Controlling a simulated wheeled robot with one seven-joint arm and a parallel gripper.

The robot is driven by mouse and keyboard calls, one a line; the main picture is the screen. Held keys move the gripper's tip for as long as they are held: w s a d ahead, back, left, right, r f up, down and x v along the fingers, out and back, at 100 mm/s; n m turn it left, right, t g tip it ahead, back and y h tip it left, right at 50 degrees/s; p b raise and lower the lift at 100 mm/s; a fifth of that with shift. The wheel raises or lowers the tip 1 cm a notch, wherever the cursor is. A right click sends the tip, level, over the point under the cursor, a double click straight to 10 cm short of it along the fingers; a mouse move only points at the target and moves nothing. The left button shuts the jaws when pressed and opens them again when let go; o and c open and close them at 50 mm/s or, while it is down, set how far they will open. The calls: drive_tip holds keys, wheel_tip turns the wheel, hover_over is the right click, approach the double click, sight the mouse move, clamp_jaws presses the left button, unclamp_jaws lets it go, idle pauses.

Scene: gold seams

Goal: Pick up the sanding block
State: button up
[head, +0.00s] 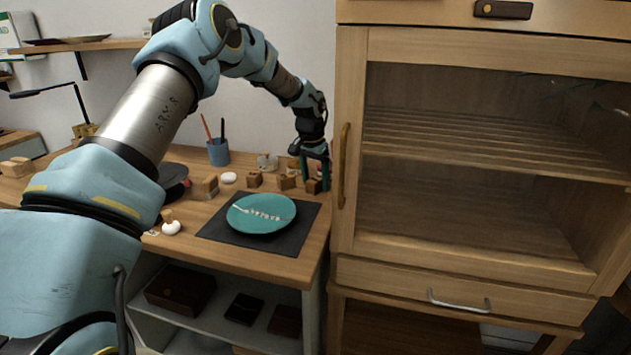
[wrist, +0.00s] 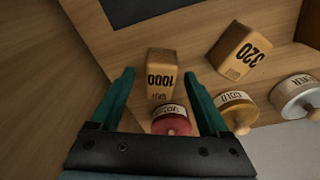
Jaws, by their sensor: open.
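A wooden sanding block marked 1000 (wrist: 160,68) lies between and just beyond my fingertips in the wrist view. In the head view, a small wooden block (head: 313,187) sits below my gripper near the table's right edge. A second block marked 320 (wrist: 238,52) lies to the right in the wrist view, outside the fingers. My gripper (wrist: 159,82) is open, its green fingers on either side of the 1000 block; I cannot tell whether they touch it. It also shows in the head view (head: 315,178), pointing down.
A red-lidded jar (wrist: 170,119) sits between the fingers, close to the palm. A gold-lidded jar (wrist: 237,112) and a silver-lidded one (wrist: 296,97) stand to the right. A teal plate (head: 262,214) rests on a dark mat (head: 222,232). A wooden cabinet (head: 480,265) stands close on the right.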

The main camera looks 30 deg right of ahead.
drive_tip(key=shift+f, duration=0.35)
drive_tip(key=shift+c, duration=0.4)
clamp_jaws()
